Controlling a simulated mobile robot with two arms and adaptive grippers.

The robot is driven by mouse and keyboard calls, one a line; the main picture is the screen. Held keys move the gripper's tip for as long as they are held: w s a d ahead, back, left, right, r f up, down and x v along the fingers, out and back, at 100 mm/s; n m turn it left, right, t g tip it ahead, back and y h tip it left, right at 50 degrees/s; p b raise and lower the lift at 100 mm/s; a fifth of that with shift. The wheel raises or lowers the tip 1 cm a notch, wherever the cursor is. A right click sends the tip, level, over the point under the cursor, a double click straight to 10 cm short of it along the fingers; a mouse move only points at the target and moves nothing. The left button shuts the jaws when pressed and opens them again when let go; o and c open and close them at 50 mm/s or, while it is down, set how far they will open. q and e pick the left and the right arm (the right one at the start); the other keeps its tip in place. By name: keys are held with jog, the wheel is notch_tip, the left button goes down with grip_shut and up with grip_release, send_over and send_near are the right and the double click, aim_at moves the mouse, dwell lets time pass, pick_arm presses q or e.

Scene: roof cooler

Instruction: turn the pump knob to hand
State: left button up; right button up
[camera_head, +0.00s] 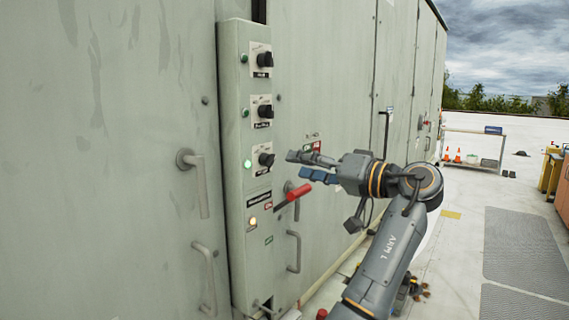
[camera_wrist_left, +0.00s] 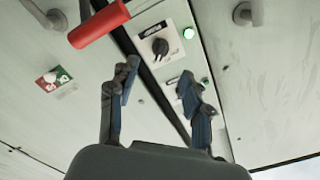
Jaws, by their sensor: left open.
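Three black rotary knobs sit in a column on the narrow control panel (camera_head: 233,200) in the head view: top knob (camera_head: 265,59), middle knob (camera_head: 266,111) and bottom knob (camera_head: 266,159). Their labels are too small to read surely, so I cannot tell which is the pump knob. A lit green lamp (camera_head: 247,164) is beside the bottom knob. My left gripper (camera_head: 297,165) is open and empty, right of the bottom knob and apart from it. In the left wrist view, the bottom knob (camera_wrist_left: 160,46) shows beyond the open fingers (camera_wrist_left: 158,78); a finger partly hides another knob plate. My right gripper is out of view.
A red lever handle (camera_head: 299,192) juts from the panel just below my left gripper; it also shows in the left wrist view (camera_wrist_left: 97,22). Door handles (camera_head: 200,185) stick out at the left. Open roof floor (camera_head: 470,210) with grey mats lies at the right.

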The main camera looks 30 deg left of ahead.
pick_arm(q)
jog(key=shift+s+d, duration=0.2)
jog(key=shift+d, duration=1.95)
